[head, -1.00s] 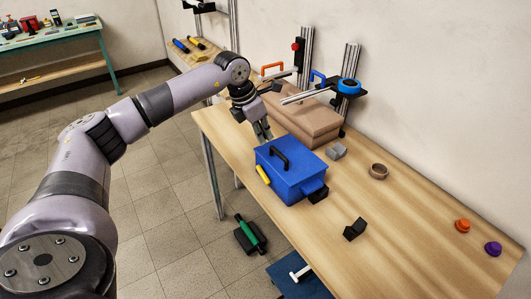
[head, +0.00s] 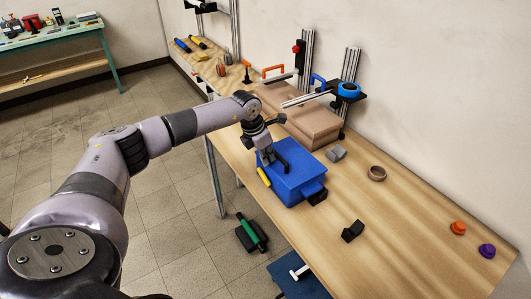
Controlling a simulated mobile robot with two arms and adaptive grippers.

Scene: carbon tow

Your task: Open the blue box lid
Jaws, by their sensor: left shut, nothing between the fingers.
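The blue box (head: 297,190) stands on the wooden bench with its lid down. A black handle (head: 281,163) sits on top of the lid, and a yellow piece (head: 264,177) is on its left side. My left gripper (head: 267,158) points down over the far left part of the lid, right beside the handle. Its fingers are shut with nothing between them. I cannot tell whether the fingertips touch the handle or the lid. My right gripper is not in the view.
A brown case (head: 313,124) lies behind the box, near the stands. A grey block (head: 336,153), a brown ring (head: 377,173) and a black block (head: 353,231) lie on the bench (head: 400,215). An orange knob (head: 458,228) and a purple knob (head: 487,251) lie at the right.

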